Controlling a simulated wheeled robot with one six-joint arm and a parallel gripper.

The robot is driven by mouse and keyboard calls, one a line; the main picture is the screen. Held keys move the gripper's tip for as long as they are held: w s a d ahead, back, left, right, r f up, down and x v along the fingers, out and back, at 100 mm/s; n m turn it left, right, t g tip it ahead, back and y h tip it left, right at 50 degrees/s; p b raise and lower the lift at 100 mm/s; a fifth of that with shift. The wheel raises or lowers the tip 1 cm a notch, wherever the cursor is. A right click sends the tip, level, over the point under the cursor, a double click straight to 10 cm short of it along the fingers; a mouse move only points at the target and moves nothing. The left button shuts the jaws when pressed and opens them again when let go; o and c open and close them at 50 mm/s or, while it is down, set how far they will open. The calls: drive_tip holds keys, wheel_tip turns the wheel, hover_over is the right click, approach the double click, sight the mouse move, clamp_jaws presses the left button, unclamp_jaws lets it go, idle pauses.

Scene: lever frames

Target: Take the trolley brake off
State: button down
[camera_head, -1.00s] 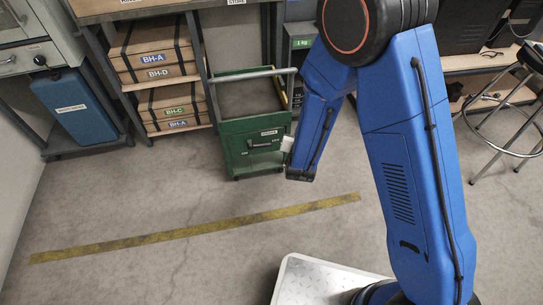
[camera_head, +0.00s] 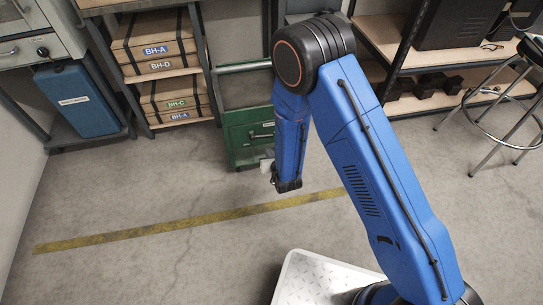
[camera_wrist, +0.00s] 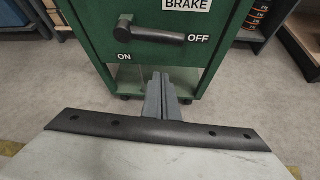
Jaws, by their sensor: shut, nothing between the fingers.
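The green trolley (camera_head: 240,140) stands on the floor beyond my arm in the head view. Its front panel (camera_wrist: 100,30) fills the upper middle of the wrist view, with a white BRAKE label at the top edge. The dark brake lever (camera_wrist: 158,35) has its pivot at the left and its grip end points right, beside the word OFF. The word ON is below the pivot. My gripper (camera_wrist: 160,80) is shut and empty, with its fingertips below the lever and apart from it in the picture. In the head view my forearm hides part of the trolley's right side.
Shelves with cardboard boxes (camera_head: 155,45) stand left of the trolley, and a blue case (camera_head: 75,98) is farther left. A metal stool (camera_head: 500,110) stands at the right. The floor around the yellow line (camera_head: 150,228) is clear.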

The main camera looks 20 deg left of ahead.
sight(262, 137)
drive_tip(key=shift+w+a+r, duration=0.3)
drive_tip(key=shift+w+r, duration=0.05)
drive_tip(key=shift+w, duration=0.25)
drive_tip(key=shift+w+a+r, duration=0.3)
drive_tip(key=shift+w+r, duration=0.1)
drive_tip(key=shift+w, duration=0.15)
drive_tip(key=shift+w+a+r, duration=0.3)
drive_tip(key=shift+w+r, duration=0.05)
drive_tip(key=shift+w, duration=0.25)
